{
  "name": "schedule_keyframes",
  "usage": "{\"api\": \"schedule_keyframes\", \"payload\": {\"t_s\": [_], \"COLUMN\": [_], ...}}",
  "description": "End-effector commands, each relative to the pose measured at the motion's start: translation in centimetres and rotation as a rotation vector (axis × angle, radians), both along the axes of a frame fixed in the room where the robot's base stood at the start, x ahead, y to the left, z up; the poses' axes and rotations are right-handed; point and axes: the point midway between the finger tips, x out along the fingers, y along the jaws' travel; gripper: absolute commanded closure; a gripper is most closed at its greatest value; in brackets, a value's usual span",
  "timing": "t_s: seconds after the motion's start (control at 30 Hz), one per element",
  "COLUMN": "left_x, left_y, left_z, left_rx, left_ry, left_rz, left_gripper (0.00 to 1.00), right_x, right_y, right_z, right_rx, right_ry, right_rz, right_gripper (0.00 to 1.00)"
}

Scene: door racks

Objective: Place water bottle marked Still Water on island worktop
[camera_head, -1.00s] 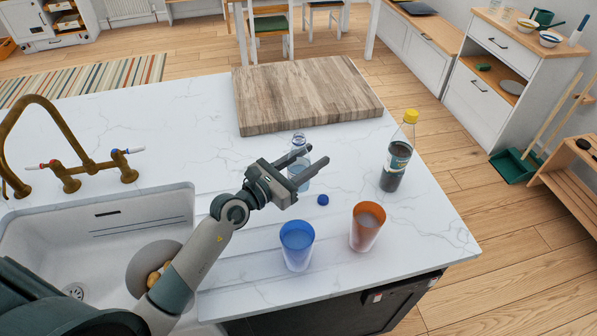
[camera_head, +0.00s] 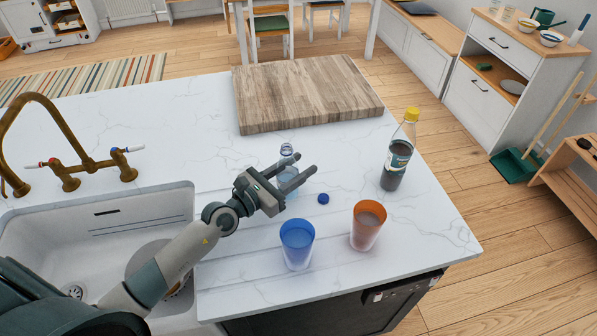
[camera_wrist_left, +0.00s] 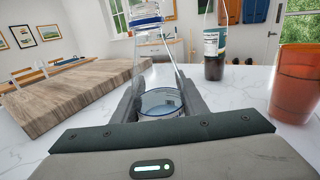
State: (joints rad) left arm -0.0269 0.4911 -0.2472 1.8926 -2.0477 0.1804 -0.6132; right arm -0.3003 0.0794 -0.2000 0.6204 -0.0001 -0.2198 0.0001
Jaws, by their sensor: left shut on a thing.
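A clear bottle (camera_head: 287,152) with an open neck is upright between the fingers of my left gripper (camera_head: 293,186). The wrist view shows the same bottle (camera_wrist_left: 150,65) with a blue ring at its neck, and the fingers closed on its sides. No lettering on it can be read. Its base is hidden, so I cannot tell whether it touches the white marble-look island worktop (camera_head: 440,225). A small blue cap (camera_head: 323,198) lies on the worktop just right of the gripper. My right gripper is out of view.
A blue cup (camera_head: 297,245) and an orange cup (camera_head: 367,225) stand in front. A yellow-capped bottle of dark liquid (camera_head: 398,155) stands to the right. A wooden board (camera_head: 305,95) lies behind. The sink (camera_head: 95,225) and brass tap (camera_head: 65,130) are at left.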

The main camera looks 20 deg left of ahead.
Motion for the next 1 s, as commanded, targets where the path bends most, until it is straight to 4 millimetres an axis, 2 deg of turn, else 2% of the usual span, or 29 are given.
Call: {"api": "schedule_keyframes", "payload": {"t_s": [0.2,0.63,0.67,0.7,1.0], "left_x": [0.0,0.0,0.0,0.0,0.0], "left_y": [0.0,0.0,0.0,0.0,0.0], "left_z": [-1.7,-2.1,-2.0,-1.9,-1.9], "left_rx": [0.002,0.0,0.0,0.0,0.0], "left_ry": [-0.001,-0.001,-0.001,-0.001,-0.001], "left_rz": [0.0,0.0,0.0,0.0,0.0], "left_gripper": [0.91,0.91,0.54,0.44,0.42], "right_x": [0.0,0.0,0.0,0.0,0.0], "right_y": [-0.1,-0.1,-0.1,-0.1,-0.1], "right_z": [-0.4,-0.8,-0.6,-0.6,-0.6], "right_rx": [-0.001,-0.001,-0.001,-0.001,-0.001], "right_ry": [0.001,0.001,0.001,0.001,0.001], "right_rz": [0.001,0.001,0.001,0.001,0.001], "right_gripper": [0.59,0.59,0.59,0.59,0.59]}}
